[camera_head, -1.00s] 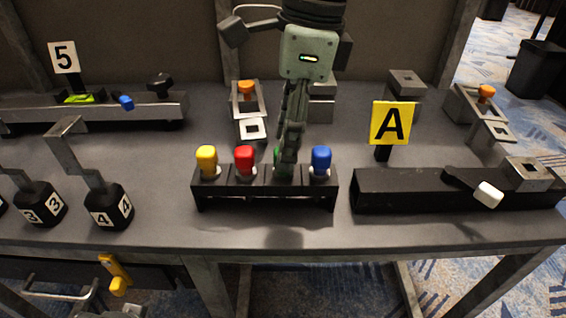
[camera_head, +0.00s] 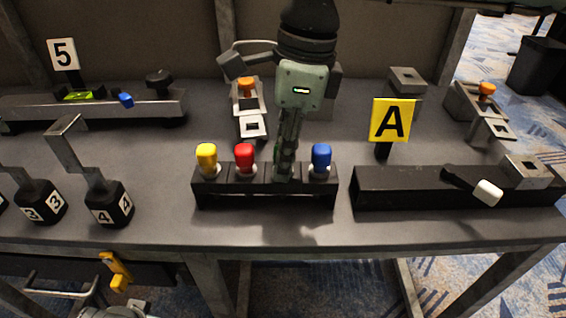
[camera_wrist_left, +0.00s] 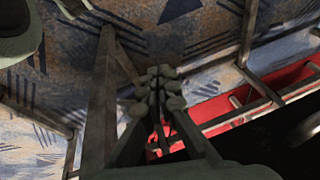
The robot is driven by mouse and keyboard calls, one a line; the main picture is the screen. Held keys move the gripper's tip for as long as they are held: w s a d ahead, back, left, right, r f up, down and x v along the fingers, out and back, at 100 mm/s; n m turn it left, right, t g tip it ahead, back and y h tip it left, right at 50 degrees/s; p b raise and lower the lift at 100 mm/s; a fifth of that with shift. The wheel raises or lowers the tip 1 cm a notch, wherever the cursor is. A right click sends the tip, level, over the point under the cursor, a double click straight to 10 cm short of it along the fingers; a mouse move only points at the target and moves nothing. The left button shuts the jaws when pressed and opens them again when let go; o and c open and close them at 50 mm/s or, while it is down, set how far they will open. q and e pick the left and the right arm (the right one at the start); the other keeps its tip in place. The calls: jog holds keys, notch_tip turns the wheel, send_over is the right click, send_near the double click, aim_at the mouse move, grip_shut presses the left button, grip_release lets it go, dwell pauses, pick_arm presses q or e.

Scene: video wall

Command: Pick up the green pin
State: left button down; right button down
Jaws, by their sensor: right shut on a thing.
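The black pin rack (camera_head: 265,194) stands on the table with a yellow pin (camera_head: 206,156), a red pin (camera_head: 245,157) and a blue pin (camera_head: 321,158) upright in it. My right gripper (camera_head: 284,172) points down at the slot between the red and blue pins. It is shut on the green pin, which its fingers almost wholly hide. I cannot tell whether the pin is still seated in the rack. My left gripper (camera_wrist_left: 158,92) shows in the left wrist view with its fingertips together and nothing between them, over the patterned floor.
A black bar with a white-tipped lever (camera_head: 488,192) and the yellow "A" sign (camera_head: 392,121) stand right of the rack. Black blocks marked 4 (camera_head: 110,205) and 3 (camera_head: 41,203) stand to the left. Fixtures with orange knobs (camera_head: 247,87) are behind. The table's front strip is clear.

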notch_tip(320, 180, up, 10)
jog(key=shift+r, duration=0.1)
dwell(0.5)
dwell(0.4)
